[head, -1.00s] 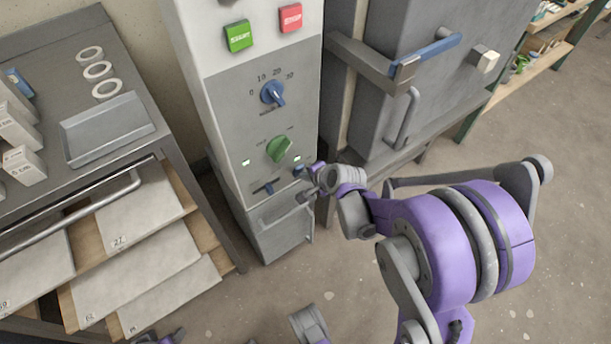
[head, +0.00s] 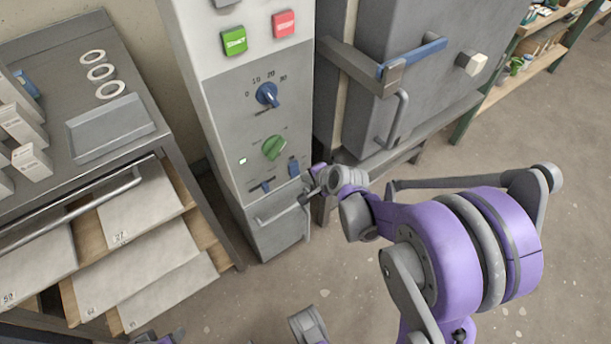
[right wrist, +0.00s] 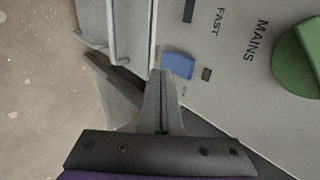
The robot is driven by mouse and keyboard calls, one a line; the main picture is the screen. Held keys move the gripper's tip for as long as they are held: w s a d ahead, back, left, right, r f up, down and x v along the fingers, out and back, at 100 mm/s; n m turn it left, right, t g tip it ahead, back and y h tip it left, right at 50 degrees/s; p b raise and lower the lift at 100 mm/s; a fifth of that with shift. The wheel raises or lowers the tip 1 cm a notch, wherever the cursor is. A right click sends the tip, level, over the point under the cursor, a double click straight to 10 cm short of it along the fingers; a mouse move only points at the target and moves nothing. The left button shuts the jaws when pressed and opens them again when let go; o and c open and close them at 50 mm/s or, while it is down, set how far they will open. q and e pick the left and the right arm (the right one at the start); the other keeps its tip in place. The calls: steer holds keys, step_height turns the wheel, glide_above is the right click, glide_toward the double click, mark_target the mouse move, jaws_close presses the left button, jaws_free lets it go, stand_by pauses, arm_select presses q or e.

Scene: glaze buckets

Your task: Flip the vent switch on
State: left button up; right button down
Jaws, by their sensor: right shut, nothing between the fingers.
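The grey control panel (head: 225,115) stands in the middle of the head view. A blue switch (head: 293,168), probably the vent switch, is at its lower right; it also shows in the right wrist view (right wrist: 178,66). Its label is too small to read. A small dark lamp window (right wrist: 206,74) is beside it. My right gripper (head: 306,196) is shut and empty, just below and right of the switch. In the wrist view its fingertips (right wrist: 160,76) are close to the switch's edge; I cannot tell whether they touch. Part of my left gripper (head: 165,339) shows at the bottom edge.
Above the switch are a green mains knob (head: 274,147), a blue dial (head: 267,94), and green (head: 234,41) and red (head: 284,24) buttons. A slider (head: 265,186) is left of the switch. A kiln-like cabinet (head: 425,85) stands right, a drawer bench (head: 60,60) left.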

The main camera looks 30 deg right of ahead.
arm_select(q)
steer(key=p+v, duration=0.1)
steer(key=v, duration=0.1)
steer(key=w+p+v, duration=0.1)
steer(key=p+v, duration=0.1)
steer(key=shift+r, duration=0.2)
arm_select(e)
steer(key=v, duration=1)
steer(key=shift+r, duration=0.3)
arm_select(q)
steer(key=shift+s, duration=0.1)
